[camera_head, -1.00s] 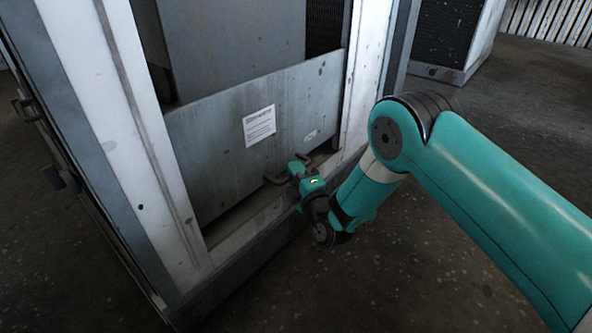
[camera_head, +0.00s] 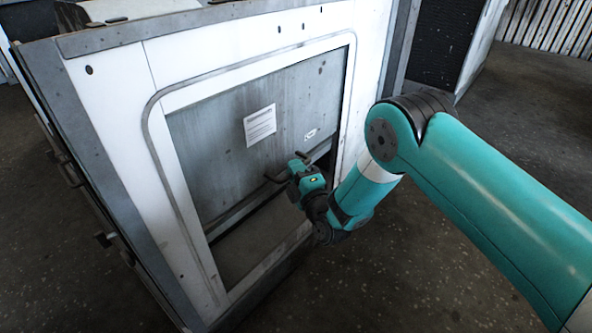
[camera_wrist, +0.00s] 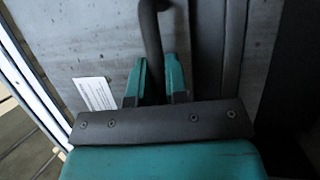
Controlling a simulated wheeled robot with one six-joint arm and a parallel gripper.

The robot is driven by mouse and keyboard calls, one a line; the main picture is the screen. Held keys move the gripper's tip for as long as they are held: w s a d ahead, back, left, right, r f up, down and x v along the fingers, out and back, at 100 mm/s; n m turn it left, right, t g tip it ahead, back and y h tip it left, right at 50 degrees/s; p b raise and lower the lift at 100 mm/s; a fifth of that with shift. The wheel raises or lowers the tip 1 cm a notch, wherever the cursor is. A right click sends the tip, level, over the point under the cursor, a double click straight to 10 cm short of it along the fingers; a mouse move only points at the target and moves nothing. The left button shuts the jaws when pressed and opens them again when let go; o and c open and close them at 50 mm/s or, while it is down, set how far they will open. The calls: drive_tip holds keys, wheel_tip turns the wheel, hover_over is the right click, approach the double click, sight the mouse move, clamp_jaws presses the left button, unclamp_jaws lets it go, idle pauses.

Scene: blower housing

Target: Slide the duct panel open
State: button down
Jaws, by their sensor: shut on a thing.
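The duct panel (camera_head: 225,120) is a flat grey sheet with a white paper label (camera_head: 260,125), set in the front opening of the white housing. It fills the upper part of the opening, and a dark gap (camera_head: 262,235) shows below its lower edge. A dark bar handle (camera_head: 274,179) is on its lower part. My gripper (camera_head: 294,170) is shut on this handle. In the wrist view, the teal fingers of my gripper (camera_wrist: 158,80) stand on either side of the dark curved handle (camera_wrist: 151,30), with the panel (camera_wrist: 95,40) behind.
The white housing frame (camera_head: 180,225) surrounds the opening, with a grey post (camera_head: 100,170) at its left corner. Another dark-fronted cabinet (camera_head: 445,40) stands at the back right. The speckled floor (camera_head: 430,240) right of the housing looks clear.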

drive_tip(key=shift+d+r, duration=0.1)
drive_tip(key=shift+r, duration=0.05)
drive_tip(key=c, duration=1.1)
unclamp_jaws()
drive_tip(key=shift+s, duration=0.15)
drive_tip(key=b+v, duration=0.2)
drive_tip(key=v, duration=0.3)
drive_tip(key=b+v, duration=0.2)
drive_tip(key=v, duration=0.2)
drive_tip(key=f+b+v, duration=0.1)
drive_tip(key=b+v, duration=0.1)
drive_tip(key=v, duration=0.3)
drive_tip(key=shift+s+d, duration=0.1)
drive_tip(key=shift+s, duration=0.1)
drive_tip(key=shift+s+b, duration=0.1)
drive_tip(key=shift+b, duration=0.7)
